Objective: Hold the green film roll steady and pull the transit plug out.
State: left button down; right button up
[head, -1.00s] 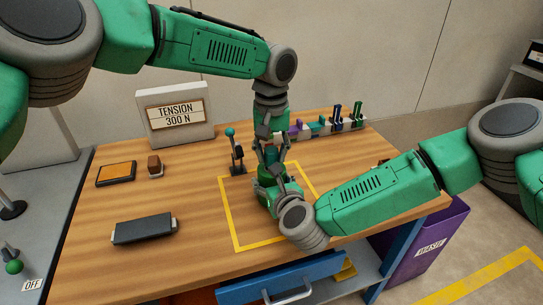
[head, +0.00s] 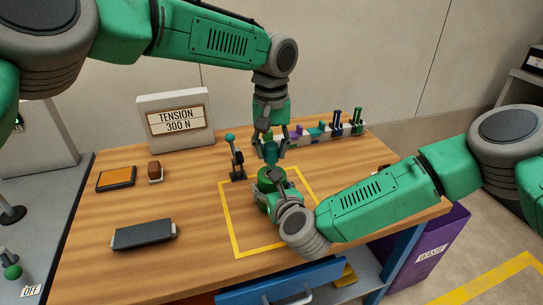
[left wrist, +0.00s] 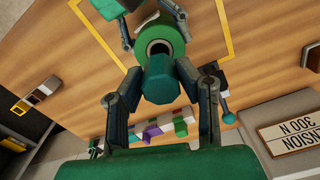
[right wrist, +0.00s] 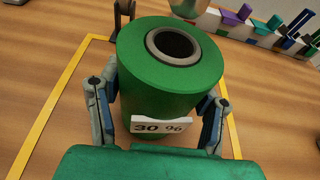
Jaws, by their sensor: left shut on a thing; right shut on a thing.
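The green film roll (right wrist: 190,75) stands upright inside the yellow square, with a grey-rimmed open bore (right wrist: 175,45) on top and a "30 %" label on its side. My right gripper (right wrist: 158,110) is shut on the roll, one finger on each side of it. The teal transit plug (left wrist: 162,80) is out of the bore. My left gripper (left wrist: 160,85) is shut on the plug, and the head view shows the plug (head: 270,152) held just above the roll (head: 267,180). In the head view my right gripper (head: 275,190) partly hides the roll.
A teal-knobbed lever (head: 235,160) stands just left of the roll. A row of coloured plugs (head: 335,127) stands at the back right. A "TENSION 300 N" sign (head: 176,118) is at the back left. A dark grey bar (head: 144,231) lies front left.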

pick_arm(q)
jog(key=shift+r, duration=0.55)
pick_arm(e)
jog(key=o, duration=1.5)
